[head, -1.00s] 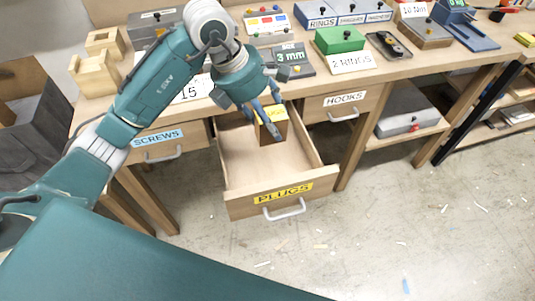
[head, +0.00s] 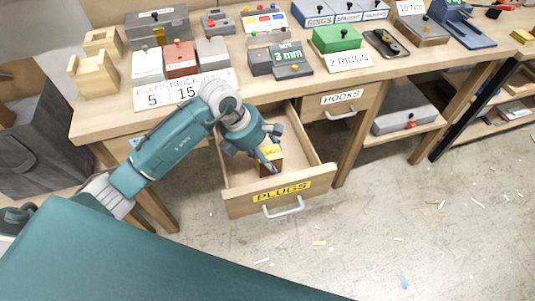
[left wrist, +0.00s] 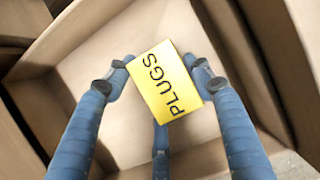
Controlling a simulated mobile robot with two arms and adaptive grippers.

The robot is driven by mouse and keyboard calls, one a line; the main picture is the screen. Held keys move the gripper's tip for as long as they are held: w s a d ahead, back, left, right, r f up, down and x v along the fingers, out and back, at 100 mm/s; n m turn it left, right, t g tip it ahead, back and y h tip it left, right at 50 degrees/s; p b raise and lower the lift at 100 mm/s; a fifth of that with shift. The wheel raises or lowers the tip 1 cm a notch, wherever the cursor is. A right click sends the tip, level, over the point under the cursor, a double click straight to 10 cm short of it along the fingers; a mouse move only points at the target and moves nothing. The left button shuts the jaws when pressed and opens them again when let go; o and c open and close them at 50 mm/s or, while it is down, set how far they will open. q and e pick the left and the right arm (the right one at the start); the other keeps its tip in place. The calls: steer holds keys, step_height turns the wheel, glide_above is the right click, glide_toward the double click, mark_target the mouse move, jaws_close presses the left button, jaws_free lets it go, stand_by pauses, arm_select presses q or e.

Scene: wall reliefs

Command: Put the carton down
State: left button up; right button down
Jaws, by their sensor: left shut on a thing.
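The carton (head: 270,161) is a small brown box with a yellow top. In the left wrist view the carton's yellow top (left wrist: 163,80) reads PLUGS. My left gripper (head: 266,160) is shut on the carton, with blue fingers on its sides; it also shows in the left wrist view (left wrist: 158,82). The carton is inside the open drawer (head: 234,207) labelled PLUGS, toward its right side. I cannot tell whether its underside touches the drawer floor. My right gripper is not in view.
The workbench (head: 115,126) above the drawer holds several boxes and signs, including a green box (head: 337,39) and a 2 RINGS sign (head: 343,62). A closed HOOKS drawer (head: 341,103) is to the right. The drawer floor beside the carton is clear.

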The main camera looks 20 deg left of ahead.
arm_select(q)
steer(key=o, duration=0.9)
steer(key=shift+f, duration=0.1)
steer(key=shift+c, duration=0.2)
steer(key=o, duration=0.4)
steer(key=shift+o, duration=0.2)
steer(key=shift+r, duration=0.2)
steer(key=v, duration=1.2)
steer(key=shift+b, duration=0.45)
steer(key=shift+a, duration=0.1)
